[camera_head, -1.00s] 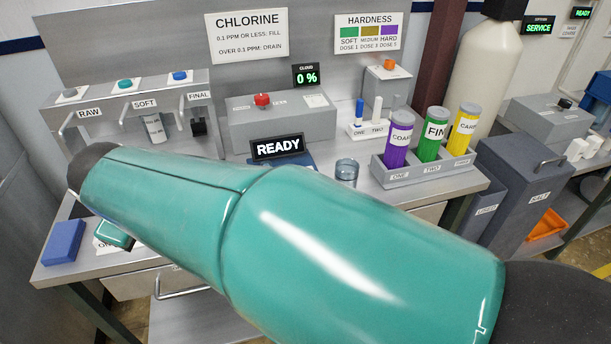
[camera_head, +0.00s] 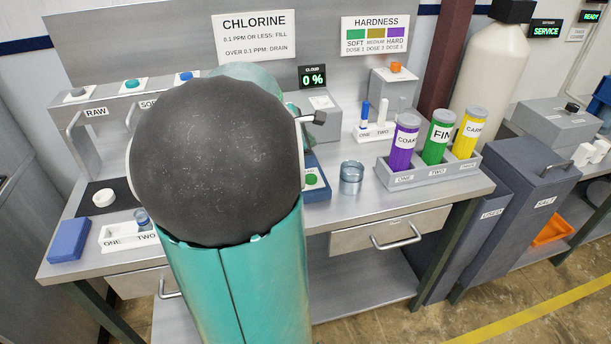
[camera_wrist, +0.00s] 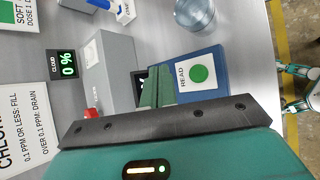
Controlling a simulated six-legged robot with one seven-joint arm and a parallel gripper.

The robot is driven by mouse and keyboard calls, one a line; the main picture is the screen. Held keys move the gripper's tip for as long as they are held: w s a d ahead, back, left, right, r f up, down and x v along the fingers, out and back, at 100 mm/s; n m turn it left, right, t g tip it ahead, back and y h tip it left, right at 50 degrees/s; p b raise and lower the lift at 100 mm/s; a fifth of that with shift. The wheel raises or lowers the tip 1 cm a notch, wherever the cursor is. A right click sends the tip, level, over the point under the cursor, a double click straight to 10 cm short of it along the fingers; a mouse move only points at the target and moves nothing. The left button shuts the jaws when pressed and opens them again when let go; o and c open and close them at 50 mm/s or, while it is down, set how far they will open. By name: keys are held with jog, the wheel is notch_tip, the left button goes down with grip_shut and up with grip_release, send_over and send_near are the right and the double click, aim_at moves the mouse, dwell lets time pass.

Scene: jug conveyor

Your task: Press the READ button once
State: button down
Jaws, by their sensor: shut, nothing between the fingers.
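The READ button (camera_wrist: 199,75) is a round green button on a white plate marked READ. It sits on a blue box (camera_wrist: 212,60) in the wrist view. In the head view the green button (camera_head: 311,179) shows just right of my arm, and most of its box is hidden behind the arm. My gripper (camera_wrist: 154,78) shows in the wrist view with its teal fingers shut and empty. In that picture the fingers lie left of the button, over the box's left part and its dark display, and do not cover the button. I cannot tell their height above it.
A glass jar (camera_head: 351,177) stands right of the READ box. A rack (camera_head: 430,168) of purple, green and yellow tubes is further right. A grey box (camera_wrist: 108,66) with a red knob (camera_wrist: 91,112) stands beside the READ box. A blue block (camera_head: 69,240) lies at the bench's left.

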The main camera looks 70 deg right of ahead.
send_near(314, 174)
jog(key=shift+d+r+x, duration=0.1)
jog(key=shift+r+x, duration=0.05)
jog(key=shift+x, duration=0.7)
jog(key=shift+d+r+x, duration=0.1)
jog(key=shift+d+x, duration=0.05)
jog(key=shift+x, duration=0.65)
jog(key=shift+d+r+x, duration=0.1)
jog(key=shift+r+x, duration=0.05)
jog(key=shift+x, duration=0.7)
jog(key=shift+s, duration=0.2)
jog(key=shift+f, duration=0.45)
jog(key=shift+f, duration=0.4)
dwell(0.6)
jog(key=shift+r, duration=0.85)
